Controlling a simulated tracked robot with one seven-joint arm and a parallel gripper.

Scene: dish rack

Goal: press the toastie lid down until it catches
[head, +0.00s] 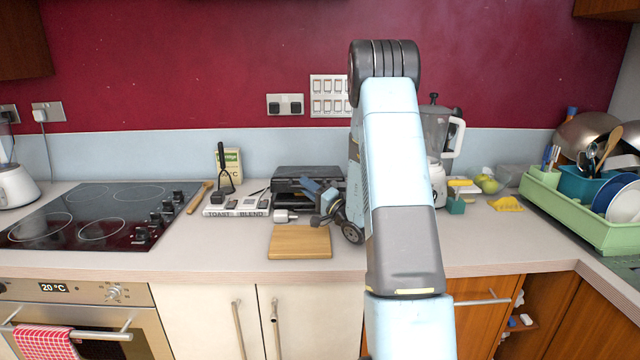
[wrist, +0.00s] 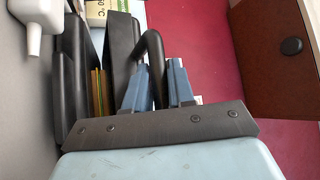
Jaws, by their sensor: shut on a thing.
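The black toastie maker (head: 290,180) stands on the counter near the wall, partly behind my arm. In the wrist view its dark lid (wrist: 120,52) and lower half (wrist: 72,75) lie apart, with a yellow-brown layered filling (wrist: 98,92) showing in the gap. A curved black handle (wrist: 152,42) runs from the lid side to between the blue fingers of my gripper (wrist: 157,82). My gripper is shut on this handle; it also shows at the toastie maker's front in the head view (head: 318,192). The catch cannot be made out.
A wooden board (head: 300,243) lies in front, with a small pale item (head: 284,216) behind it. A blender (head: 436,140) and a green dish rack (head: 570,215) stand right.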

